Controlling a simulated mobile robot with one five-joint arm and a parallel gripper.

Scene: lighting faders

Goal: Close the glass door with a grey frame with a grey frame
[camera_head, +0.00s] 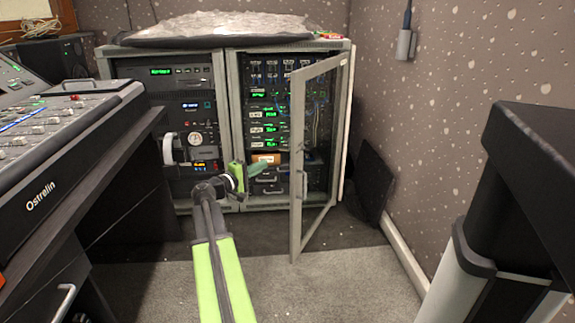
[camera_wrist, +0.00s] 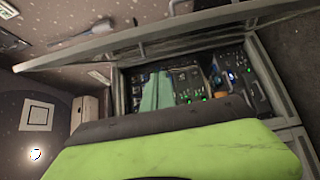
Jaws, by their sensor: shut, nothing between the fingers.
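The glass door with a grey frame (camera_head: 297,165) stands open in the head view, swung out from the right side of the right-hand rack cabinet (camera_head: 232,120). Its free edge, with a handle (camera_head: 304,185), points toward me. My gripper (camera_head: 262,167) is shut and empty, left of that free edge in the picture and in front of the cabinet's opening. I see no clear contact with the door. In the wrist view, a long grey frame (camera_wrist: 115,42), likely the door's, crosses the top, and the rack opening lies behind my gripper (camera_wrist: 155,92).
A left rack (camera_head: 190,110) stands beside the open cabinet. A mixing desk (camera_head: 60,125) fills the left side. A dark panel (camera_head: 374,185) leans at the right wall. A black and white object (camera_head: 500,220) stands at right front. Carpet before the door is clear.

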